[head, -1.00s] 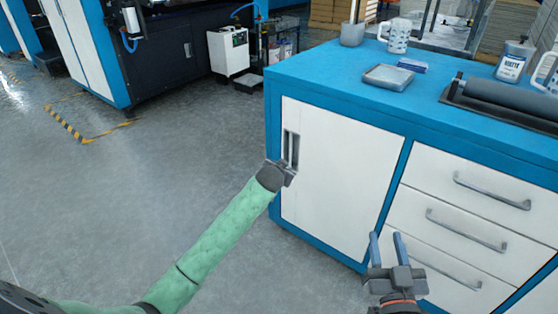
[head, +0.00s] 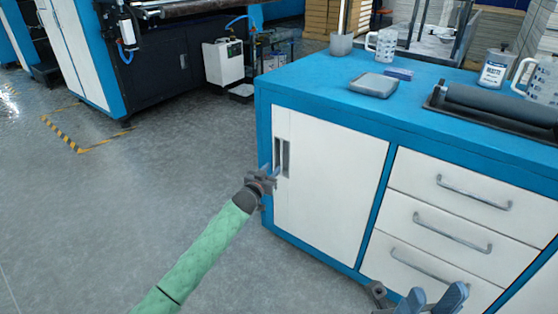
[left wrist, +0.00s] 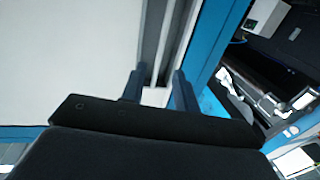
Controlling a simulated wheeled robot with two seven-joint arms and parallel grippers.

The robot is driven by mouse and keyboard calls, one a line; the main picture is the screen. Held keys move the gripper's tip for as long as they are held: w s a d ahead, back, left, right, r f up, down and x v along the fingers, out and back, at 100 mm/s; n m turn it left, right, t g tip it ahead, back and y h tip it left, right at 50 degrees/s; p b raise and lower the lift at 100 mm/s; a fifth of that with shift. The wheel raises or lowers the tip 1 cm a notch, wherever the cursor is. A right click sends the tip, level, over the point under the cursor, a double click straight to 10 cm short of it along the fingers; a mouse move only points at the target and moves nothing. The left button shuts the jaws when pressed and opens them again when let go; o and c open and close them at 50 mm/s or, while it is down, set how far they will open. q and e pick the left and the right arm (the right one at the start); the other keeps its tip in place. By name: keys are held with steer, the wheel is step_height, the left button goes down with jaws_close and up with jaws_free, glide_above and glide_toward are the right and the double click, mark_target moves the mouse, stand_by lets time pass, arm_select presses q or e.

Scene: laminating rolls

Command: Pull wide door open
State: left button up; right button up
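The wide white door (head: 325,185) forms the left part of the blue cabinet's front and looks shut. Its upright recessed grey handle (head: 282,158) is near its left edge. My left gripper (head: 271,172) is at the lower part of this handle, fingers pointing to the cabinet. In the left wrist view, its two fingers (left wrist: 158,88) stand apart, with the handle strip (left wrist: 168,45) showing beyond the gap; contact cannot be made out. My right gripper (head: 432,299) is at the bottom edge of the head view, its blue fingers apart and empty, in front of the drawers.
Several white drawers (head: 445,215) with bar handles are right of the door. The blue worktop (head: 310,85) holds a grey tray (head: 374,85), mugs, a bottle and a dark roller (head: 500,105). Open grey floor (head: 130,210) lies left of the cabinet; a dark machine (head: 165,60) stands behind.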

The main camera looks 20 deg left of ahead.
mark_target(281, 158)
arm_select(q)
steer(key=shift+w+d+b, duration=0.2)
steer(key=shift+w+b, duration=0.05)
steer(key=shift+w, duration=1.05)
steer(key=shift+w+d+b, duration=0.2)
steer(key=shift+w+b, duration=0.05)
steer(key=shift+w, duration=1)
steer(key=shift+w+d+b, duration=0.2)
steer(key=shift+w+b, duration=0.05)
steer(key=shift+w, duration=1.05)
steer(key=shift+c, duration=0.2)
jaws_close()
